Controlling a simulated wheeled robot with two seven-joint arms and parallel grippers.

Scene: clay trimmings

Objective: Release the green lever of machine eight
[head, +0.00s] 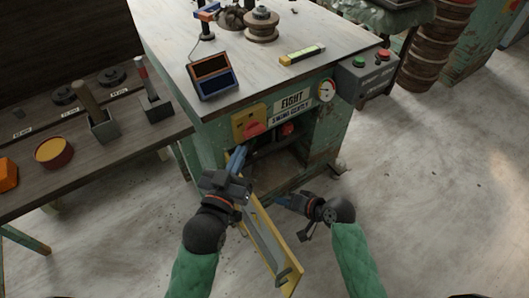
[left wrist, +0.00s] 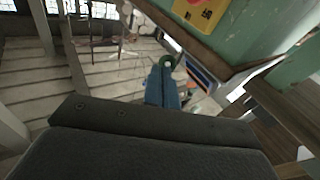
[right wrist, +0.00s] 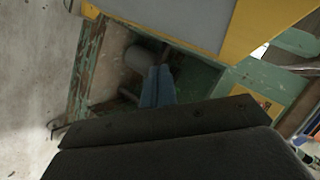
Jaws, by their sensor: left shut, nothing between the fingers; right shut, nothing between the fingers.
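Machine eight (head: 222,130) is a worn green cabinet with a sign (head: 292,103) reading EIGHT and SWING GENTLY. Its yellow-edged door (head: 291,252) hangs open at the front. My left gripper (head: 238,158) is shut and empty in front of the opening, below a yellow plate with a red part (head: 251,127). My right gripper (head: 282,200) is shut and empty low by the opening. No green lever is clearly visible.
A red knob (head: 288,129) and a gauge (head: 326,90) are on the machine's front. A box with green and red buttons (head: 366,75) is at its right corner. A side bench (head: 100,150) stands left. The floor at right (head: 440,190) is clear.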

